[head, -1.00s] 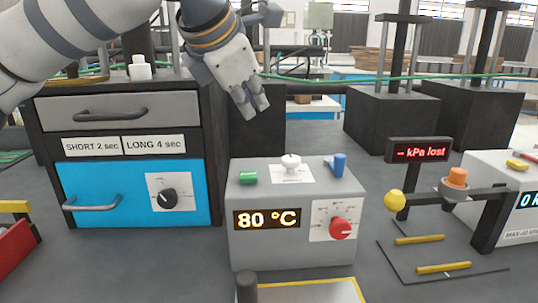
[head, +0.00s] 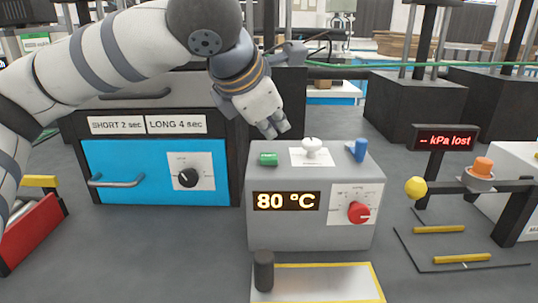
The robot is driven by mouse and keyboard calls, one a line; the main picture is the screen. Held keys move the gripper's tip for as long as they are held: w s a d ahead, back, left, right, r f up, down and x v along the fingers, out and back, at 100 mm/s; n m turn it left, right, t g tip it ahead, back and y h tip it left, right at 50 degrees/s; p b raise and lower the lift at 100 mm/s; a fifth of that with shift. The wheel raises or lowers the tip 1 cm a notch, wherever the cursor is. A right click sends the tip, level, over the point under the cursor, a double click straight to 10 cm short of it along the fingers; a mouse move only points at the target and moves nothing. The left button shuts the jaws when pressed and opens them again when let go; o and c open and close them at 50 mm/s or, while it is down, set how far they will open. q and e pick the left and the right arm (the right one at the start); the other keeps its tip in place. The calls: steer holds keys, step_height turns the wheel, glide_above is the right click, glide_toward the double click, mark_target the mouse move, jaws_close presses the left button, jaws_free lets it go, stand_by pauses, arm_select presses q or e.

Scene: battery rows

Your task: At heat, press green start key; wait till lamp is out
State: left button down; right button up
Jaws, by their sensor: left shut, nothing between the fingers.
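A grey control box (head: 290,226) stands in the middle of the head view, and its display (head: 286,201) reads 80 °C. The green key (head: 269,160) sits on its top at the left. A white knob (head: 312,147) on a white plate is to the right of the key, and no lit lamp shows on the box. My left gripper (head: 273,133) is shut and empty, with its fingertips pointing down just above and behind the green key. A small gap seems to show between fingertips and key. My right gripper is not in view.
A blue switch (head: 357,150) and a red dial (head: 359,213) are on the box's right side. A blue drawer (head: 150,171) with a black dial is at left. A yellow ball (head: 416,187) on an arm, and a "kPa lost" display (head: 446,140), stand at right.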

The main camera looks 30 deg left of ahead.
mark_target(273, 157)
arm_select(q)
steer(key=shift+f, duration=0.8)
steer(key=shift+f, duration=0.1)
stand_by(0.8)
steer(key=shift+f, duration=0.35)
steer(key=shift+f, duration=0.45)
stand_by(0.6)
steer(key=shift+r, duration=0.9)
steer(key=shift+r, duration=2.5)
